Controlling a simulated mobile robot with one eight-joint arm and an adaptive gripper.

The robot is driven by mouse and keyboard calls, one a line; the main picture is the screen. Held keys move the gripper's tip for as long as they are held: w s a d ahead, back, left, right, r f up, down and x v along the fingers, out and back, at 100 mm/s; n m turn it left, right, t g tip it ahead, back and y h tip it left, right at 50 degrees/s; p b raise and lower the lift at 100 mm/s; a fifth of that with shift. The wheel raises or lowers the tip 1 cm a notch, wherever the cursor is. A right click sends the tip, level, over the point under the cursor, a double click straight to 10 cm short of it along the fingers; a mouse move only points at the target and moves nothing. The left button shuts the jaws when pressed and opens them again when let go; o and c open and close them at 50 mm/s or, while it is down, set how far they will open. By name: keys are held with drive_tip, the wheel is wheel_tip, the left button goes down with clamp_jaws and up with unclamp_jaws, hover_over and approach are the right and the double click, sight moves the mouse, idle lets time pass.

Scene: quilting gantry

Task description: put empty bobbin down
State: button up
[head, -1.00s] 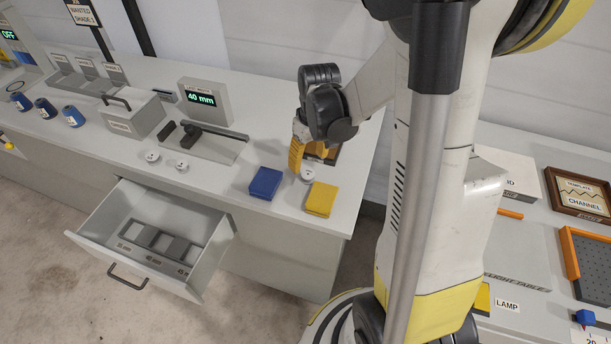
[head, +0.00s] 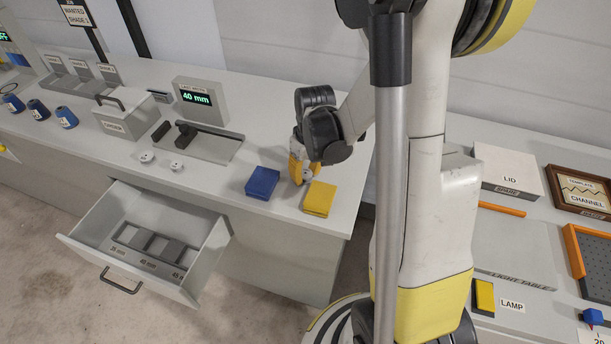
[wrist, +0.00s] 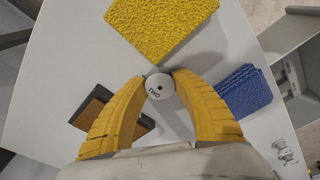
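My gripper (wrist: 161,75) has its yellow fingers on both sides of a white bobbin (wrist: 159,87) marked TWO. The fingertips meet its rim, and it looks gripped. In the head view my gripper (head: 301,179) is low over the table's right end, between a blue pad (head: 262,182) and a yellow pad (head: 319,198). The bobbin is mostly hidden there by the fingers. I cannot tell whether it touches the table. Two other white bobbins (head: 147,157) and (head: 177,165) stand on the table to the left.
An open drawer (head: 205,290) with labelled slots juts from the table's front. A display (head: 204,98) reads 40 mm behind a grey tray (head: 218,146). A lidded box (head: 127,112) and blue spools (head: 66,117) stand left.

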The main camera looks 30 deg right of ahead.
sight(308, 172)
drive_tip(key=shift+c, duration=0.3)
drive_tip(key=shift+r, duration=0.5)
drive_tip(key=r, duration=0.1)
drive_tip(key=r+p, duration=0.2)
drive_tip(key=r, duration=0.1)
drive_tip(key=shift+s+d, duration=0.3)
drive_tip(key=shift+s, duration=0.05)
drive_tip(key=s+d+r+p, duration=0.3)
drive_tip(key=s+d+r, duration=0.3)
drive_tip(key=s+d, duration=0.1)
drive_tip(key=shift+s, duration=0.55)
drive_tip(key=shift+s, duration=0.1)
